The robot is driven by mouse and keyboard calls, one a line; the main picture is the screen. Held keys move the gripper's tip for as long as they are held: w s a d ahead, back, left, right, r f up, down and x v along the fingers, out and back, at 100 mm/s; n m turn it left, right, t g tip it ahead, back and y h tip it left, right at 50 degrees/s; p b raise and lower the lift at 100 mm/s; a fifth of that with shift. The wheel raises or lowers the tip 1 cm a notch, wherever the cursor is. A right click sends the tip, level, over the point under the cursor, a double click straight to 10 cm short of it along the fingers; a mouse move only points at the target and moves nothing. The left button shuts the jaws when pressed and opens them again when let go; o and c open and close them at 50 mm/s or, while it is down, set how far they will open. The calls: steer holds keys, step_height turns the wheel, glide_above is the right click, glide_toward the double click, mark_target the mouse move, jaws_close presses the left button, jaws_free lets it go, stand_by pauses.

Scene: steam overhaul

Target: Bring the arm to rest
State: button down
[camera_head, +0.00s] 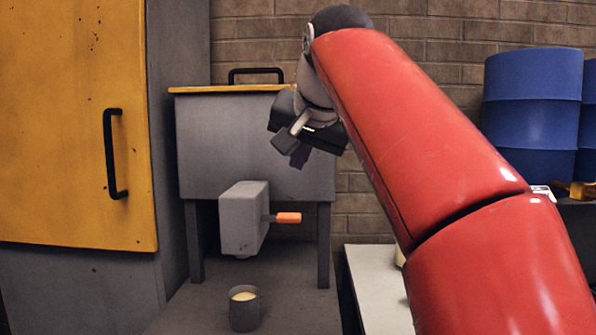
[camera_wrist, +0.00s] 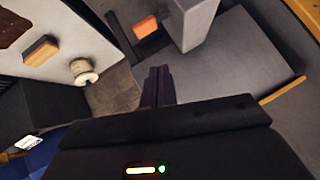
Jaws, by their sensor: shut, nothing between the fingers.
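My red arm reaches in from the right in the head view. My gripper (camera_head: 300,155) hangs in the air in front of the grey chest, above the grey box with the orange handle. In the wrist view the two dark fingers of my gripper (camera_wrist: 158,72) are together, with nothing between them. It is apart from everything around it, as far as I can see.
A grey chest (camera_head: 240,150) on legs stands behind the gripper. Below are a grey box (camera_head: 240,220) with an orange handle (camera_head: 289,218) and a grey cup (camera_head: 244,312). A yellow cabinet door (camera_head: 60,120) is left; blue drums (camera_head: 530,115) and a white-topped bench (camera_head: 376,285) are right.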

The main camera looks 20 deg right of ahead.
steer(key=shift+s+r, duration=0.2)
steer(key=shift+s, duration=0.05)
steer(key=s+f+n+g, duration=0.1)
steer(key=s+f, duration=0.5)
steer(key=f, duration=0.7)
steer(key=s+f+n+g, duration=0.1)
steer(key=s+f+n, duration=0.1)
steer(key=s+f, duration=0.5)
steer(key=s+f+n+g, duration=0.2)
steer(key=s+f, duration=0.5)
steer(key=f, duration=1.2)
steer(key=shift+d+f, duration=0.25)
steer(key=shift+d, duration=0.1)
